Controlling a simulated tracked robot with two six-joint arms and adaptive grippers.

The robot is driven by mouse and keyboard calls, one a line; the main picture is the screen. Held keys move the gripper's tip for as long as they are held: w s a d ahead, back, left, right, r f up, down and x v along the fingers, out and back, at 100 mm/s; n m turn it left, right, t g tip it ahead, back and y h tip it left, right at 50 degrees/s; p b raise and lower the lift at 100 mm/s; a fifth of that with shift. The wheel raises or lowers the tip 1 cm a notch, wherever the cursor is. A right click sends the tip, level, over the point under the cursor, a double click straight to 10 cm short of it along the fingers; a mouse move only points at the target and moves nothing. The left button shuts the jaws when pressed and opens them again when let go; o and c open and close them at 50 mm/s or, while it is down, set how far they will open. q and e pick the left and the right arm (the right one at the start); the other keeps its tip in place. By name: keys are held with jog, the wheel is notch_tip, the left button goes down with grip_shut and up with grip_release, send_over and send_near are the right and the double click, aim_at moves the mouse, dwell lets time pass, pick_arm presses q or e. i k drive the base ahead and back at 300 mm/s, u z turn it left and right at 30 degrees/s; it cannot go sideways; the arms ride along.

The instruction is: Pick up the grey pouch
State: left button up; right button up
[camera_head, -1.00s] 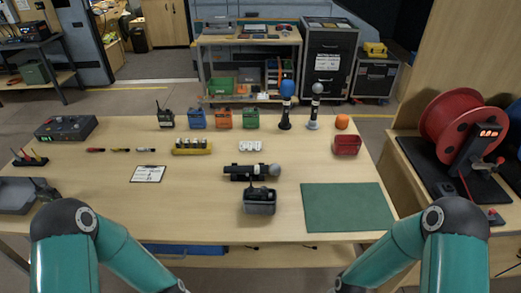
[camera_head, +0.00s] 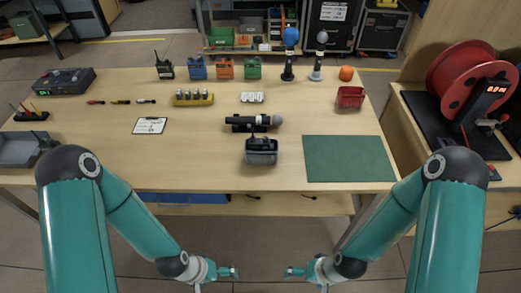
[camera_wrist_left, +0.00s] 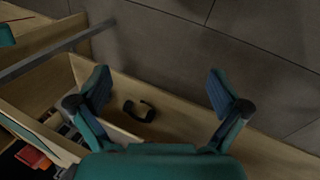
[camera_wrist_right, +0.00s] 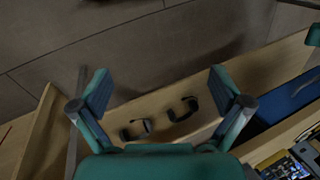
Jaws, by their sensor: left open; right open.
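No plainly recognisable grey pouch shows. The nearest match is a small dark grey open container (camera_head: 262,157) near the table's front edge, with a black item in its top; I cannot tell if it is soft. A larger grey tray (camera_head: 22,150) stands at the table's left end. My left gripper (camera_head: 236,272) and right gripper (camera_head: 288,272) are low in front of the table, facing each other with a gap between. Both are open and empty in the wrist views, at the left (camera_wrist_left: 160,88) and right (camera_wrist_right: 158,88) wrist cameras.
A black microphone-like device (camera_head: 252,123) lies just behind the grey container. A green mat (camera_head: 348,158) lies to its right and a clipboard (camera_head: 150,125) to its left. A red cable reel (camera_head: 468,75) stands at the right. Black curved items (camera_wrist_right: 185,108) lie below in the right wrist view.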

aim_at(252, 157)
jog(key=z, duration=0.5)
jog(key=i, duration=0.15)
jog(key=u, duration=2.6)
jog(key=k, duration=1.55)
jog(key=z, duration=0.95)
jog(key=i, duration=1.05)
